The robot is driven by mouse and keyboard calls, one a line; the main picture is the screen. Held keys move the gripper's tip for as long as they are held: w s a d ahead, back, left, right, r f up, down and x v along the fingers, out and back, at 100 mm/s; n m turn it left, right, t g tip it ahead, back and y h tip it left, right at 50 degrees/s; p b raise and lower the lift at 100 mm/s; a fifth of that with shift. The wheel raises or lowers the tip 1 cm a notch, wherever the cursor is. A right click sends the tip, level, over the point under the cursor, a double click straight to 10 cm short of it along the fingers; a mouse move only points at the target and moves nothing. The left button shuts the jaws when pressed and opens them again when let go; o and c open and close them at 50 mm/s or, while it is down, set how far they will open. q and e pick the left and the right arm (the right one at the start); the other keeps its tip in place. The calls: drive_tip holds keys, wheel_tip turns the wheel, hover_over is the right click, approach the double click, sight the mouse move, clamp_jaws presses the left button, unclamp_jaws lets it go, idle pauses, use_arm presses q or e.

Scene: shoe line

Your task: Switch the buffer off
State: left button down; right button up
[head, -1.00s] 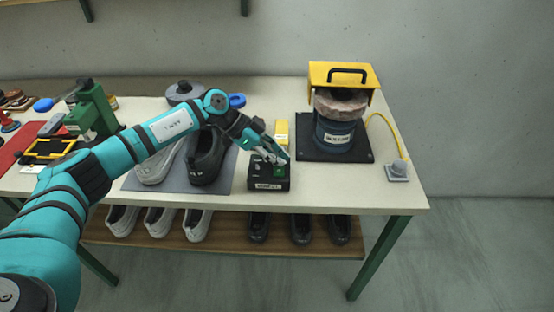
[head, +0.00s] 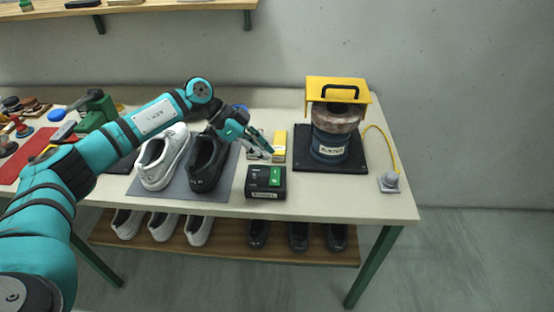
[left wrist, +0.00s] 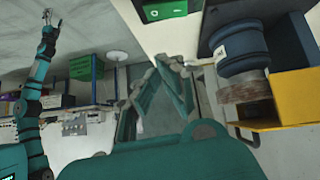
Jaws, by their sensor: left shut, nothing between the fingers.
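The buffer (head: 330,145) is a dark blue drum with a brownish wheel under a yellow hood, on a black base at the table's right. A black switch box (head: 259,193) with a green switch part (head: 275,177) stands at the front edge, left of the buffer. The box shows partly at the top of the left wrist view (left wrist: 150,13). My left gripper (head: 268,154) is shut and empty, above and behind the box, apart from it. Its fingers (left wrist: 165,75) also show in the wrist view. A small teal arm there ends in a gripper (left wrist: 52,16), seemingly my right one, too small to read.
A white shoe (head: 163,160) and a black shoe (head: 206,163) lie on a grey mat left of the box. A yellow block (head: 279,142) is behind it. A grey button unit (head: 389,182) on a yellow cable sits at the right. Several shoes fill the lower shelf.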

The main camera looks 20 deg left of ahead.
use_arm(q)
drive_tip(key=v, duration=0.6)
drive_tip(key=shift+s+a+f+b, duration=0.15)
drive_tip(key=shift+s+f+b, duration=0.1)
drive_tip(key=shift+s+b, duration=0.15)
use_arm(e)
drive_tip(key=shift+w+a+f, duration=0.2)
drive_tip(key=shift+a+f, duration=0.4)
drive_tip(key=shift+a, duration=0.25)
